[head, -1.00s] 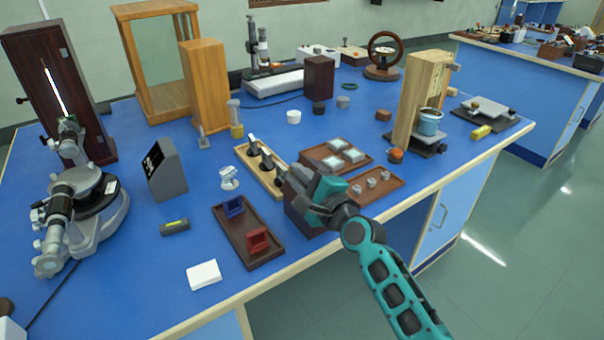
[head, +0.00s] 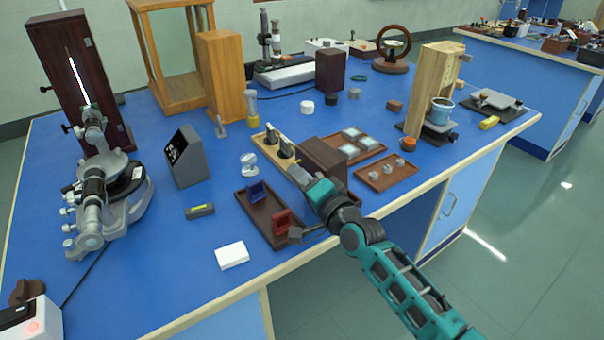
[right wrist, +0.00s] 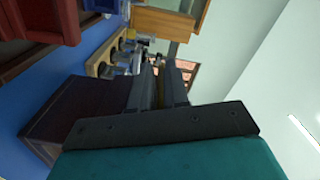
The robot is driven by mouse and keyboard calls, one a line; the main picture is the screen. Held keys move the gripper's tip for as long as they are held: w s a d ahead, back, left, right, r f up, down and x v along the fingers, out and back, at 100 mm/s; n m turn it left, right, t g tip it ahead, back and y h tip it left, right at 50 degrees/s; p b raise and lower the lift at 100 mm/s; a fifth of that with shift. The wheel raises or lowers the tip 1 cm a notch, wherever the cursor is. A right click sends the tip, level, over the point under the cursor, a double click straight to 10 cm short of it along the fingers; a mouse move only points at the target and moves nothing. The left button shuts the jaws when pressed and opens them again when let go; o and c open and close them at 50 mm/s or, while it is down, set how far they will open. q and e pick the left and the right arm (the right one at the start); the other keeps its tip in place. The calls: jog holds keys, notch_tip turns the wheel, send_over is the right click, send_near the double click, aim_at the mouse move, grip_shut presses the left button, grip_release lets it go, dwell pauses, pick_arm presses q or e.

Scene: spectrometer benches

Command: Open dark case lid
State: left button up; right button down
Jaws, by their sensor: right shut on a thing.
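The dark case (head: 325,157) is a dark brown box near the front edge of the blue bench, between the eyepiece tray and the shallow brown trays. Its upper brown panel seems raised and tilted, but my gripper and arm hide much of the body. In the right wrist view, its brown surface (right wrist: 90,105) fills the left side beside the fingers. My right gripper (head: 299,175) is at the case's left side, its fingers closed on what looks like the lid; the contact itself is hard to see. My left gripper is not in view.
A brown tray (head: 243,199) with blue and red holders lies left of the case. A wooden eyepiece tray (head: 262,146) sits behind-left, and brown trays (head: 372,181) lie to the right. A white block (head: 232,256) lies near the front edge.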

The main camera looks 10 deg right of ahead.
jog(key=shift+a+r+n, duration=0.2)
jog(key=shift+a+n, duration=0.1)
jog(key=shift+n, duration=0.2)
jog(key=shift+f, duration=0.1)
jog(key=c, duration=1.2)
grip_release()
jog(key=shift+s+a, duration=0.1)
jog(key=shift+a, duration=0.05)
jog(key=shift+c, duration=0.2)
jog(key=shift+o, duration=0.2)
jog(key=shift+f, duration=0.15)
jog(key=v, duration=1.3)
jog(key=shift+p, duration=0.35)
jog(key=s+f+n+g+h, duration=0.4)
jog(key=s+f+n+g, duration=0.2)
jog(key=s+f+n, duration=0.5)
jog(key=s+f, duration=0.4)
jog(key=f, duration=0.2)
jog(key=shift+s+d+f, duration=0.25)
jog(key=shift+s+d, duration=0.05)
jog(key=shift+d, duration=0.05)
